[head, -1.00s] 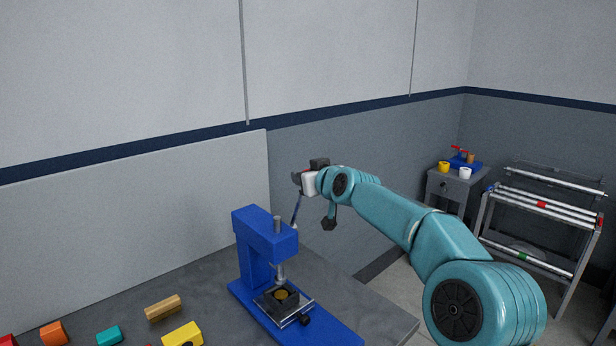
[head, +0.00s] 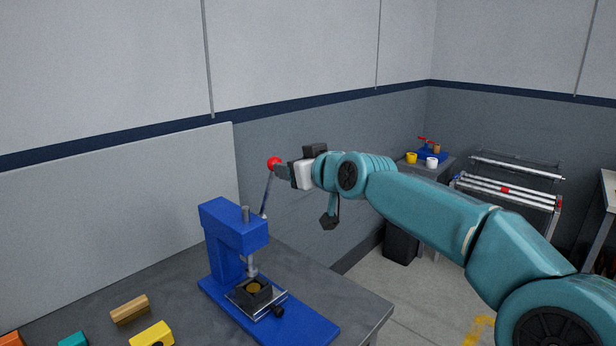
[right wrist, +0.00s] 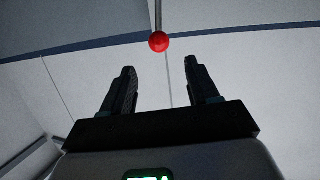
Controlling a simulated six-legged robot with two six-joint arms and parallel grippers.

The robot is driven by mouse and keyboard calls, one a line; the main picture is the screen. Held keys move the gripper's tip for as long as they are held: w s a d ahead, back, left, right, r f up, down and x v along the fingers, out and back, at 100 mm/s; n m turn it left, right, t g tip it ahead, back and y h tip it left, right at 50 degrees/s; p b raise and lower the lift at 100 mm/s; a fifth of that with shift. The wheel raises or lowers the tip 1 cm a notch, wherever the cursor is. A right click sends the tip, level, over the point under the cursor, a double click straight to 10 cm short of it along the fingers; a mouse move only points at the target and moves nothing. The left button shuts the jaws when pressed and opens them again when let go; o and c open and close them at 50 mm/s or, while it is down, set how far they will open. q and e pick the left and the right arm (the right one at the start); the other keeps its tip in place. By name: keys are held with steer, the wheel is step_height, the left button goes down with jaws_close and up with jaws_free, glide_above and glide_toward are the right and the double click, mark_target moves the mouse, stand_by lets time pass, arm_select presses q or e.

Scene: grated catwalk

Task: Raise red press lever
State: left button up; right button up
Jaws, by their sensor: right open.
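The blue press (head: 232,245) stands on the dark workbench. Its lever (head: 267,190) is a thin rod that points steeply up, with a red ball knob (head: 274,163) at its top. My right gripper (head: 279,171) is beside the knob in the head view, with its fingers pointing left. In the right wrist view the red knob (right wrist: 159,41) sits just beyond and between the two fingertips (right wrist: 160,66). The fingers are apart and nothing is between them. My left gripper is not in view.
Colored blocks, including a yellow one (head: 152,334) and a wooden one (head: 130,310), lie left of the press on the bench. A cabinet with cups (head: 432,162) and a rack (head: 510,190) stand at the back right.

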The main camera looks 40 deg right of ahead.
steer(key=v, duration=0.5)
steer(key=shift+b, duration=0.3)
steer(key=shift+w, duration=0.15)
